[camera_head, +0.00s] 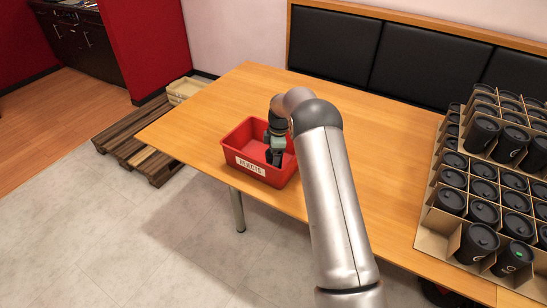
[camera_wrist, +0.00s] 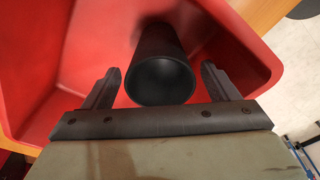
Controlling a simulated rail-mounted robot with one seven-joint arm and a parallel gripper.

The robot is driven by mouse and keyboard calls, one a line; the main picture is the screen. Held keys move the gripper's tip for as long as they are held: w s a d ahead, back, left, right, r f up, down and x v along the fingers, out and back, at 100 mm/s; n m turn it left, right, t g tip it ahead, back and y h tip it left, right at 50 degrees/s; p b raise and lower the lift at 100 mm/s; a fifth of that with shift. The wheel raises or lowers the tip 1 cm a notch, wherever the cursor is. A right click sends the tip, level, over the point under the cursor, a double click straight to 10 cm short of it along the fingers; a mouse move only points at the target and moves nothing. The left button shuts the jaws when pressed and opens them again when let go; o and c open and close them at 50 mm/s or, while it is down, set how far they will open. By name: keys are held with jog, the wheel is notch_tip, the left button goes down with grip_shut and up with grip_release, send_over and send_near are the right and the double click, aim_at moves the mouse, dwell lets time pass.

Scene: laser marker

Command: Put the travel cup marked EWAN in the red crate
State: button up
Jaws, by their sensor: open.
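The red crate (camera_head: 232,157) stands on the table, with a white label on its front wall. Its red inside (camera_wrist: 40,60) fills most of the wrist view. My gripper (camera_head: 275,152) is inside the crate's opening, pointing down. In the wrist view its open fingers (camera_wrist: 161,72) stand on either side of the cup, with a gap at each side.
Cardboard dividers (camera_head: 432,243) with many black lidded cups (camera_head: 483,238) stand at the table's right; one lid has a green mark (camera_head: 518,254). The wooden table (camera_head: 390,135) is bare between. A pallet (camera_head: 140,150) and a cream crate (camera_head: 184,89) are on the floor, left.

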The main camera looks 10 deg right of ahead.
notch_tip(320, 180, up, 10)
jog(key=d+b, duration=0.1)
jog(key=b, duration=0.1)
jog(key=s+a+r+m, duration=0.2)
jog(key=s+r+m, duration=0.2)
jog(key=s+r, duration=0.5)
jog(key=s+f+m+h, duration=0.1)
jog(key=s+m, duration=1.1)
jog(key=s, duration=2.4)
jog(key=shift+a+f+m+t, duration=0.2)
jog(key=shift+a+m+t, duration=0.1)
jog(key=shift+m, duration=0.1)
